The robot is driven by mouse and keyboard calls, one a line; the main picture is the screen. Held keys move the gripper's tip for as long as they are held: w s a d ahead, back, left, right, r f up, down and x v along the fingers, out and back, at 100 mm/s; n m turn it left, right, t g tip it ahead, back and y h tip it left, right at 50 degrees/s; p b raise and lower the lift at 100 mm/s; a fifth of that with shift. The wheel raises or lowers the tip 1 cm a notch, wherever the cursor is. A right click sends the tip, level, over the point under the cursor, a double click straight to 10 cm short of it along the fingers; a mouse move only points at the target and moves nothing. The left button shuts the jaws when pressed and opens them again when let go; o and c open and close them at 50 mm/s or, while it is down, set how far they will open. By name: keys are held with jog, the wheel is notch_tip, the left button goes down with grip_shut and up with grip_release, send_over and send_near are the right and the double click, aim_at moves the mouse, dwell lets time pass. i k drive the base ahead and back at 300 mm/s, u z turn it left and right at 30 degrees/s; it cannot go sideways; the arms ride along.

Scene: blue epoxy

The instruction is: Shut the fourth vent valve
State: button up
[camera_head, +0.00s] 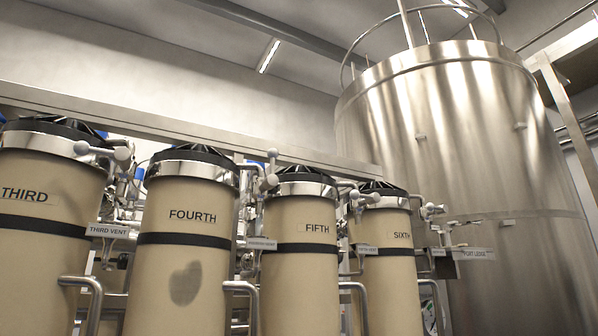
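The column marked FOURTH (192,235) is a beige cylinder with a steel collar and black top, second from the left. To its right, near its collar, is a small steel valve (266,183) with pale ball-shaped ends on its fittings. A small label plate (262,243) hangs below it; its print is too small to read surely, but it sits where THIRD VENT and FIFTH VENT sit beside their columns. I cannot tell whether this valve is open or shut. My gripper is not in view.
Columns THIRD (45,240), FIFTH (300,265) and SIXTH (385,270) stand in the same row, with similar valves and bent steel pipes between them. A dark patch marks the fourth column's front. A large steel tank (460,150) stands behind at right, near a PORT LEDGE sign (474,254).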

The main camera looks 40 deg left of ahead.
aim_at(272, 181)
jog(key=i, duration=0.4)
jog(key=u, duration=2.15)
